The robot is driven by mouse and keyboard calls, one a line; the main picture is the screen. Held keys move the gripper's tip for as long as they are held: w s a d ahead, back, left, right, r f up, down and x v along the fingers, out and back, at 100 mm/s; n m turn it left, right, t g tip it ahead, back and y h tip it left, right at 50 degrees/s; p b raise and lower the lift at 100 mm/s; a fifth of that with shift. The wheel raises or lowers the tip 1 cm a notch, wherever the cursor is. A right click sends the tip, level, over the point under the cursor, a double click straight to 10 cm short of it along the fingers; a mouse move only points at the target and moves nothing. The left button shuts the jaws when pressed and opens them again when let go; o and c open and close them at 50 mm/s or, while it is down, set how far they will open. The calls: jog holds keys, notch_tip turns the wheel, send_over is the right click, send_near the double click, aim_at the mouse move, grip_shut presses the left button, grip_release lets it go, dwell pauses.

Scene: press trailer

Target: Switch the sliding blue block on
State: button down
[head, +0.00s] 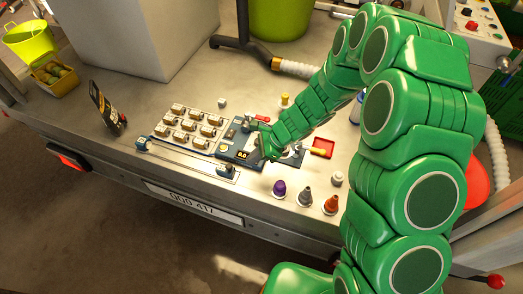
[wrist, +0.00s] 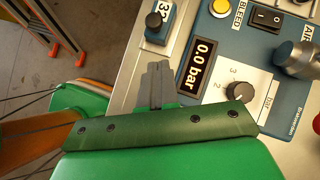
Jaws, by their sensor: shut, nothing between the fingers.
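My gripper (wrist: 157,68) is shut and empty. In the wrist view its grey fingertips are over the metal edge, left of the "0.0 bar" display. A small blue block with a black knob and a white label (wrist: 157,24) is at the top, beyond the fingertips and apart from them. In the head view my gripper (head: 266,148) is over the blue control panel. A long rail (head: 188,157) runs along the front edge left of it, with a small blue piece (head: 142,144) at its left end and another (head: 226,171) at its right end. I cannot tell which piece slides.
The blue panel (wrist: 232,65) has a dial knob (wrist: 240,91), a yellow button (wrist: 220,7), a rocker switch (wrist: 267,17) and a steel knob (wrist: 296,58). Several beige-topped blocks (head: 187,126) stand behind the rail.

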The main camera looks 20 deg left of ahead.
jog(key=shift+s+a+f, duration=0.25)
jog(key=shift+s+a, duration=0.1)
jog(key=shift+a, duration=0.35)
jog(key=shift+s+a+f, duration=0.25)
jog(key=shift+s+a, duration=0.1)
jog(key=shift+a, duration=0.3)
jog(key=shift+s+a+f, duration=0.25)
jog(key=shift+s+a, duration=0.1)
jog(key=shift+a, duration=0.35)
jog(key=a, duration=2.3)
jog(key=shift+a, duration=0.2)
jog(key=shift+s, duration=0.1)
jog(key=shift+w+d, duration=0.35)
jog(key=shift+d, duration=0.1)
jog(key=d, duration=0.1)
jog(key=w+d+r, duration=0.1)
jog(key=d, duration=0.1)
jog(key=shift+w+d+r, duration=0.1)
jog(key=shift+w+r, duration=0.15)
jog(key=shift+w, duration=0.1)
jog(key=v, duration=0.9)
